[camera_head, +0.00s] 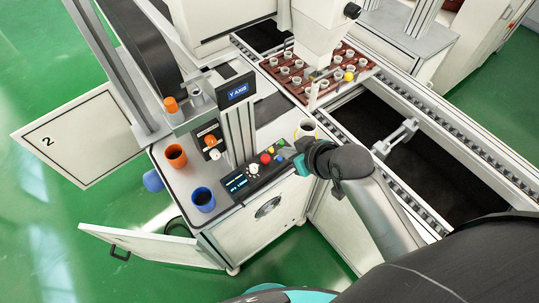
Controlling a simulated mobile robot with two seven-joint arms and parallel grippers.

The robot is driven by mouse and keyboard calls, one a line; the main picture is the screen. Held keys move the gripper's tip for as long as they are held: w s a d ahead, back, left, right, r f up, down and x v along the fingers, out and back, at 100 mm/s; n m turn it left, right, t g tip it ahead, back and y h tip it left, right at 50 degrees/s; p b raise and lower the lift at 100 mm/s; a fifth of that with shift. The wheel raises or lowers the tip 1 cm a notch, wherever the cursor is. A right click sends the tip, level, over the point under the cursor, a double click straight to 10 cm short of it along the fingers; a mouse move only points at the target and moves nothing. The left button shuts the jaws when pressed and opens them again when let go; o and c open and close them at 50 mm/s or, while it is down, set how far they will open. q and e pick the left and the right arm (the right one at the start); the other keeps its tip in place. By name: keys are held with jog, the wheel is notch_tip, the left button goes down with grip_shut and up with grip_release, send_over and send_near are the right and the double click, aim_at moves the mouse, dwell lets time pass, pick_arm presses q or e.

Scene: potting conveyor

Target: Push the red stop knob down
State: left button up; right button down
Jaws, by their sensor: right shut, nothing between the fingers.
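The red stop knob (265,157) is a small round red knob on the dark control panel (242,180) at the front of the white machine. It stands between a white knob and a small yellow one. My right gripper (285,152), dark with a teal part, comes in from the right over the panel's right end. Its fingers are shut and empty, just right of the red knob. Whether they touch anything on the panel is too small to tell. My left gripper is not in view.
A blue cup (203,200) and an orange cup (176,156) stand on the tabletop left of the panel. A grey column with a "Y AXIS" display (238,92) rises behind it. A tray of small pots (327,92) sits on the conveyor. A cabinet door (150,246) hangs open below.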

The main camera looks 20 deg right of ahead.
jog(key=b, duration=0.1)
send_over(264, 155)
jog(key=s+d, duration=0.1)
jog(key=s, duration=0.2)
notch_tip(264, 155, down, 6)
jog(key=f, duration=0.1)
notch_tip(264, 155, down, 3)
jog(key=shift+w+r+b, duration=0.1)
jog(key=shift+r+b, duration=0.05)
jog(key=shift+b, duration=0.15)
jog(key=shift+f, duration=0.6)
